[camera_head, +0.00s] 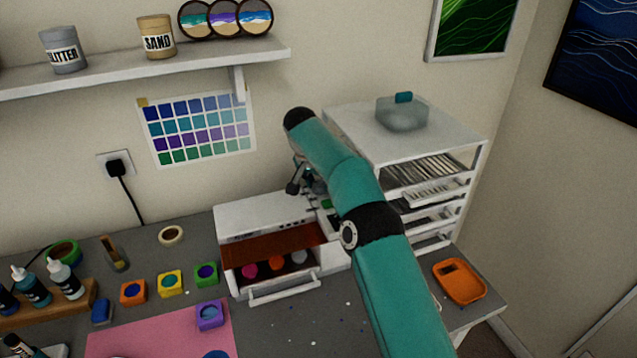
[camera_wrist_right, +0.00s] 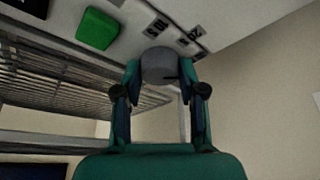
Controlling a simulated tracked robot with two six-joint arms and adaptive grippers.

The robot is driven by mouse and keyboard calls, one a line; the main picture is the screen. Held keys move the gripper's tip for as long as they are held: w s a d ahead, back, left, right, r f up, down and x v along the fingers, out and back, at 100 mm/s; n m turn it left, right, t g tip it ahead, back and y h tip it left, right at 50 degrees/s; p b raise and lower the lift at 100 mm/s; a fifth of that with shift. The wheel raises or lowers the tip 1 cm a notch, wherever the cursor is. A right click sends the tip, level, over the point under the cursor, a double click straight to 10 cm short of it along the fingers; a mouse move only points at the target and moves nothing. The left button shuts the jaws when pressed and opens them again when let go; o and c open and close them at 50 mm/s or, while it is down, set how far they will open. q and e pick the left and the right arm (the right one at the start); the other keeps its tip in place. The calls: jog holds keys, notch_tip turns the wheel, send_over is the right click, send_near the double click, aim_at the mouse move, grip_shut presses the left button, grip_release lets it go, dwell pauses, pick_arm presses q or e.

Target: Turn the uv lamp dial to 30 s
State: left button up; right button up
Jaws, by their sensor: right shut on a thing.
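The UV lamp (camera_head: 262,212) is a white box at the back of the table, with its front open over several small coloured pieces. My right gripper (camera_wrist_right: 160,72) is shut on the grey round dial (camera_wrist_right: 159,64), one finger on each side. A dark line shows on the dial, but I cannot tell which setting it points to. Dark printed marks (camera_wrist_right: 188,38) and a green button (camera_wrist_right: 98,29) are on the panel beside it. In the head view my teal right arm hides the dial, and the right gripper (camera_head: 302,186) shows only partly. My left gripper is not in view.
A white drawer rack (camera_head: 455,150) stands right of the lamp, with a clear container (camera_head: 402,113) on top. An orange tray (camera_head: 460,281) lies at right. Coloured pots, bottles and a pink mat (camera_head: 165,335) fill the left. A shelf (camera_head: 150,68) hangs above.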

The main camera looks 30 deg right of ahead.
dwell(0.3)
jog(key=o, duration=1.1)
jog(key=shift+o, duration=0.2)
jog(key=shift+a+r, duration=0.1)
jog(key=shift+v, duration=3.6)
jog(key=shift+w, duration=0.1)
jog(key=x, duration=0.7)
jog(key=shift+f, duration=0.35)
jog(key=shift+r+n, duration=0.2)
jog(key=shift+n, duration=0.4)
